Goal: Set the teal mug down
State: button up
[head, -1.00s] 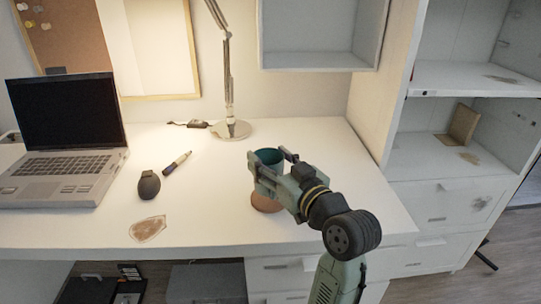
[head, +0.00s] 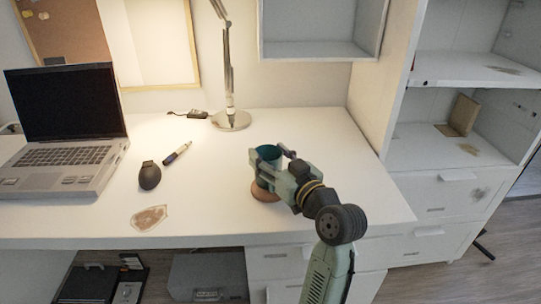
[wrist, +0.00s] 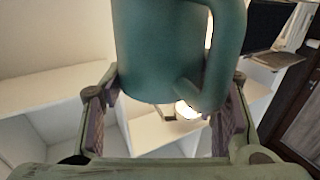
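The teal mug (head: 268,154) is between the fingers of my gripper (head: 272,163), over the right part of the desk. My gripper appears shut on it. In the wrist view the mug (wrist: 165,50) fills the top middle, its handle to the right, with a finger of my gripper (wrist: 165,115) on each side. A round brown piece (head: 263,192) shows just below the mug and gripper on the desk. The gripper partly hides both. I cannot tell whether the mug touches the brown piece.
The white desk (head: 220,215) is clear around the gripper. A dark rounded object (head: 149,176), a marker (head: 178,153) and a brown patch (head: 149,218) lie to the left, beyond them a laptop (head: 65,130). A lamp (head: 231,120) stands behind; a shelf unit (head: 440,150) is right.

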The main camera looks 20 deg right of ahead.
jog(key=o, duration=0.5)
jog(key=shift+r, duration=0.2)
jog(key=s, duration=0.4)
jog(key=s+d+b, duration=0.1)
jog(key=s, duration=0.3)
jog(key=s+d, duration=0.1)
jog(key=s, duration=0.2)
jog(key=shift+s+d, duration=0.2)
jog(key=shift+s, duration=0.2)
